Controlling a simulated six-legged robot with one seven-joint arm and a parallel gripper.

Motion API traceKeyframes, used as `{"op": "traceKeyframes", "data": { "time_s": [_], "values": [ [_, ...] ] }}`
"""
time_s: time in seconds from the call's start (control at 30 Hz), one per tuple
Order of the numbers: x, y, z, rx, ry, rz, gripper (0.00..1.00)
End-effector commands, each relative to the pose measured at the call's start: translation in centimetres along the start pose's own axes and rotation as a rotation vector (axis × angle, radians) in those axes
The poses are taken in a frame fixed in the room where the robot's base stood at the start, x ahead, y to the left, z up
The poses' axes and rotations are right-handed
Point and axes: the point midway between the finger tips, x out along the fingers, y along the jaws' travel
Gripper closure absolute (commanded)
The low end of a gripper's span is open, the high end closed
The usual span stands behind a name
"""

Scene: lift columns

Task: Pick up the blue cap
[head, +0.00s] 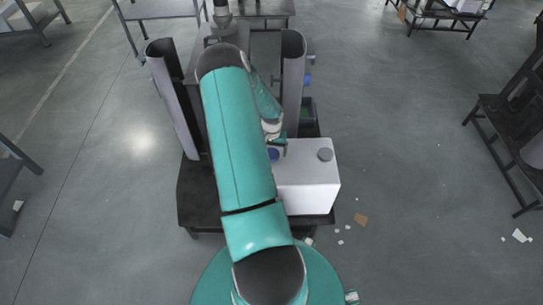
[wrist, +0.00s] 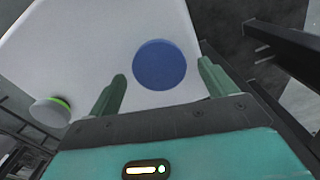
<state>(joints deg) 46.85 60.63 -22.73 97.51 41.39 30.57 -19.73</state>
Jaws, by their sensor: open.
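The blue cap (wrist: 160,65) is a round disc on the white box in the wrist view. It shows between and just beyond the two green fingers of my gripper (wrist: 163,82), which are spread apart with nothing between their tips. In the head view the blue cap (head: 273,155) sits near the left side of the white box's top, partly hidden by my arm. My gripper (head: 280,143) is beside it there, mostly hidden by my teal arm. The white box (head: 308,185) stands on a dark low cart.
Upright grey columns (head: 292,80) flank the cart behind the box. A dark rack (head: 515,120) stands at right. Open floor surrounds the cart.

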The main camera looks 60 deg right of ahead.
Motion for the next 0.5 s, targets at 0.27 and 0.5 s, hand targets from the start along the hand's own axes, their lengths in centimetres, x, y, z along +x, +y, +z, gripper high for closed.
{"op": "traceKeyframes", "data": {
  "time_s": [0.27,0.5],
  "values": [
    [2.2,-0.1,0.0,-0.001,0.0,-0.001,0.16],
    [2.2,-0.1,0.0,-0.001,0.0,-0.001,0.36]
  ]
}}
